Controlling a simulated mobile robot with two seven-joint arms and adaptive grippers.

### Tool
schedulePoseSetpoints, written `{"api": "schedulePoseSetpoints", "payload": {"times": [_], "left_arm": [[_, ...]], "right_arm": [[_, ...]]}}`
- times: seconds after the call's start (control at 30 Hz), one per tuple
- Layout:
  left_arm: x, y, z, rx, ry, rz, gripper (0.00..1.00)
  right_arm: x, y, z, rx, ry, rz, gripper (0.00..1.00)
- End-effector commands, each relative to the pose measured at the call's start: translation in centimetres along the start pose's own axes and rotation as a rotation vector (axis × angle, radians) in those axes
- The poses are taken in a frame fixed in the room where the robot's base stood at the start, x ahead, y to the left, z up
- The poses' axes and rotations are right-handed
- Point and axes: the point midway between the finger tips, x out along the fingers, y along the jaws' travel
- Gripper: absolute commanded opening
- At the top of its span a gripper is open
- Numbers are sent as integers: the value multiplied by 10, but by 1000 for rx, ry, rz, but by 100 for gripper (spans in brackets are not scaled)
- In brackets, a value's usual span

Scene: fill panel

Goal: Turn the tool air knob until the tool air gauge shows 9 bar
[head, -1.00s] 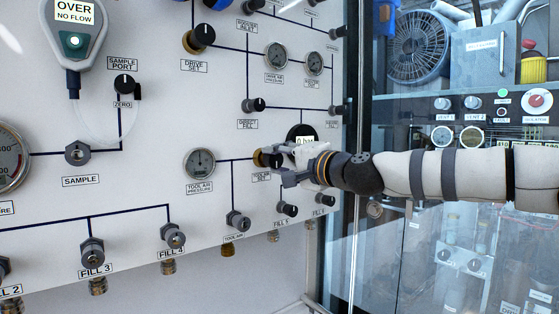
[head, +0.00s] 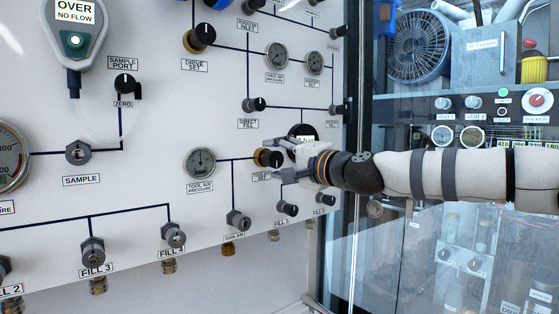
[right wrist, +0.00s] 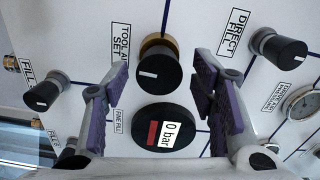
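The tool air knob (head: 265,157), labelled TOOL AIR SET, is black with a brass-coloured base on the white panel. In the right wrist view the knob (right wrist: 157,68) has a white mark on its face and lies beyond the gap between my fingers. My right gripper (head: 281,161) is open at the knob's right; its purple-padded fingers (right wrist: 160,95) stand apart, and I see no clear contact. The tool air gauge (head: 201,162) is left of the knob; its needle is too small to read. My left gripper is out of view.
The direct fill knob (head: 254,105) is above, and small fill knobs (head: 287,208) are below. A glass panel (head: 450,220) is at right.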

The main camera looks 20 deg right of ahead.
Motion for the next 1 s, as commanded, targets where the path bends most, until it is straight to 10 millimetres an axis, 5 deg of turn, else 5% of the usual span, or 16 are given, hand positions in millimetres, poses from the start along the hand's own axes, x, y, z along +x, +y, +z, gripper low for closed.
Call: {"api": "schedulePoseSetpoints", "payload": {"times": [0.2, 0.6, 1.0], "left_arm": [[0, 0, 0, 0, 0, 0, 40], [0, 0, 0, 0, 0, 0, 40], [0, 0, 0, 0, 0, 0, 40]], "right_arm": [[-12, -1, -1, 0, 1, -2, 52], [-108, -2, -1, 0, 1, -4, 52], [-120, 0, 0, 0, 0, 0, 52]]}}
